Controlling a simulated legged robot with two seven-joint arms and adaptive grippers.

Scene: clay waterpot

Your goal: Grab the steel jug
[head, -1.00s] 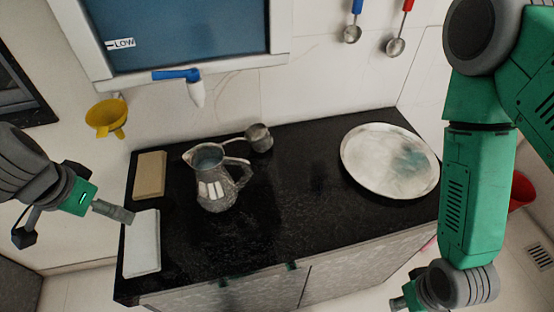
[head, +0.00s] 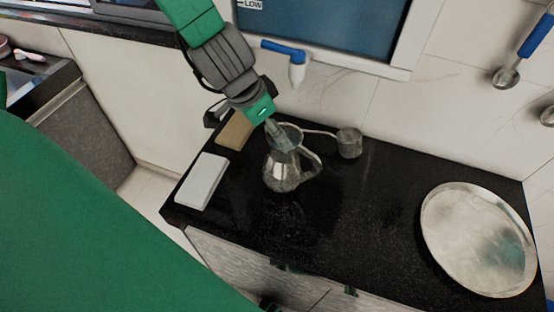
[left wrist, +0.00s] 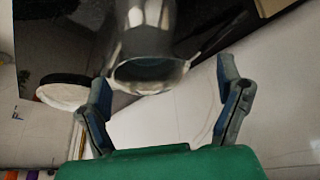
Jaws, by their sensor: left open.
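The steel jug (head: 282,172) stands upright on the black countertop, towards its left end, with its handle on the right side. In the head view my left gripper (head: 277,130) reaches down from above to the jug's rim and partly covers the mouth. In the left wrist view the jug (left wrist: 147,45) shows with its mouth towards the gripper, between the lines of the two spread fingers. The left gripper is open and nothing is held. Whether a finger touches the rim cannot be told. My right gripper is out of view.
A small metal cup with a long handle (head: 349,143) stands just behind the jug to the right. A white block (head: 202,182) and a tan block (head: 235,131) lie to the left. A round metal tray (head: 478,240) lies at the right. The counter between jug and tray is clear.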

